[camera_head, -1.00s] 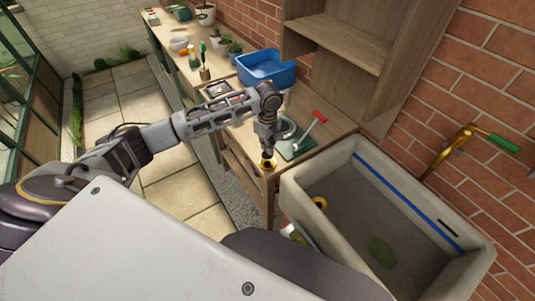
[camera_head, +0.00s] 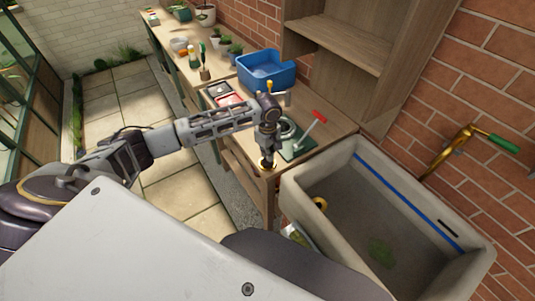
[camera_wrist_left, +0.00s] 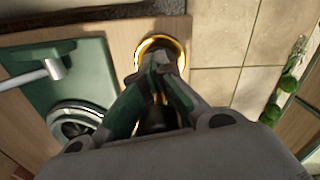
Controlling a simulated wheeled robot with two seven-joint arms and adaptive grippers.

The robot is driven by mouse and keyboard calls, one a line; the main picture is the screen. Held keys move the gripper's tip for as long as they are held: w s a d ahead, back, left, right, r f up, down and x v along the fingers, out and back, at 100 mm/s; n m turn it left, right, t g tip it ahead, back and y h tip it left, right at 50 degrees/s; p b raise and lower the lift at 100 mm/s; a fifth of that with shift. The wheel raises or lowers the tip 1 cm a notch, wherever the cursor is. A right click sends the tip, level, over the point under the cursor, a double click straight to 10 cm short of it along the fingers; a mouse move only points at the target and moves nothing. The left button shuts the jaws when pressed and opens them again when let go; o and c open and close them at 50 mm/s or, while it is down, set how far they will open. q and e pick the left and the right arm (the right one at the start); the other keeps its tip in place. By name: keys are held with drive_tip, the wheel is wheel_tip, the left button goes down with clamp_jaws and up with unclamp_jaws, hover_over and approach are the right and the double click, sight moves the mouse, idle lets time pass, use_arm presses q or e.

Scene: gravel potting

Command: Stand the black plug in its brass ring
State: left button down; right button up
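The brass ring (camera_head: 267,167) is at the near corner of the wooden bench. It shows in the left wrist view (camera_wrist_left: 142,50) just beyond my fingertips. My left gripper (camera_head: 267,153) points down right over the ring. In the left wrist view its fingers (camera_wrist_left: 160,70) come together, with a dark piece, which looks like the black plug (camera_wrist_left: 155,120), between them. The fingers hide most of it, and I cannot tell how far it is inside the ring. My right gripper is in neither view.
A stone sink (camera_head: 292,190) stands at right. A blue basin (camera_head: 266,70) and potted plants are farther back on the bench.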

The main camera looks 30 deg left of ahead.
use_arm(q)
drive_tip(key=shift+f, duration=0.1)
drive_tip(key=c, duration=2.1)
unclamp_jaws()
drive_tip(key=o, duration=0.5)
drive_tip(key=shift+c, duration=0.2)
wheel_tip(320, 180, up, 12)
drive_tip(key=shift+r, duration=0.15)
